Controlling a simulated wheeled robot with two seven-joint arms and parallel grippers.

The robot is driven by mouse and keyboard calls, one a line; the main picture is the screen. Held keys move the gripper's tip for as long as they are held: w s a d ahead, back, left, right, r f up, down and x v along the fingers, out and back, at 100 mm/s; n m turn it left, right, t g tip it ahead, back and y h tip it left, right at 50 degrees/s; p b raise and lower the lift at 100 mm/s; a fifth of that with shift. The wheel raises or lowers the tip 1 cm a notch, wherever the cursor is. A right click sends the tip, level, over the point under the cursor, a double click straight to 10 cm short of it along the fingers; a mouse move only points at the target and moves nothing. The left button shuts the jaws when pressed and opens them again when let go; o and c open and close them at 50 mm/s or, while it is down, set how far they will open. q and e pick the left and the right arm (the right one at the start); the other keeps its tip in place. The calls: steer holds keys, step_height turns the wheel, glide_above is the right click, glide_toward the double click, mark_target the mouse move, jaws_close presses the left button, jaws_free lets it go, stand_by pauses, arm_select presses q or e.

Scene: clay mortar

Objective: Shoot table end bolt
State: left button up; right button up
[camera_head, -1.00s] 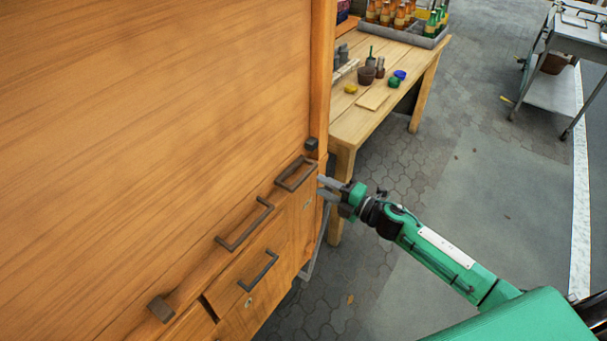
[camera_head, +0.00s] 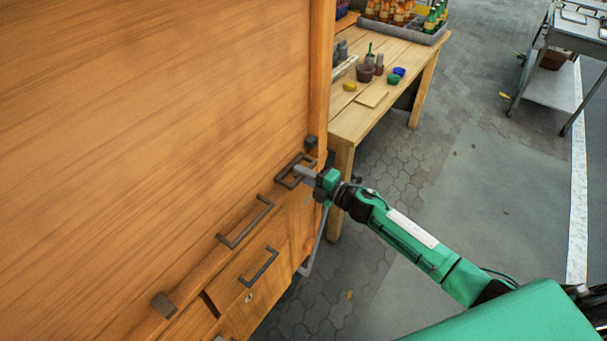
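A large orange-brown wooden panel (camera_head: 160,120) fills the left of the view, with drawer fronts below it. A dark, squared handle (camera_head: 285,181) sits at the right end of the panel's lower edge. The fingers of my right gripper (camera_head: 304,172) reach this handle from the right and overlap it in the picture. Whether they touch or close on it I cannot tell. Two small dark blocks are fixed along the edge, one at the upper right (camera_head: 310,142) and one at the lower left (camera_head: 163,305). No part is clearly recognisable as a bolt. My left gripper is not in view.
Two more dark handles, one on the edge (camera_head: 245,222) and one on a drawer (camera_head: 259,268), lie left of my gripper. A wooden table (camera_head: 350,122) with bottles, pots and small items stands behind. A metal cart (camera_head: 545,92) is far right. Paved floor is clear between.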

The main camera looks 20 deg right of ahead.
mark_target(316, 165)
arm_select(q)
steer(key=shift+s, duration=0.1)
arm_select(e)
jaws_close()
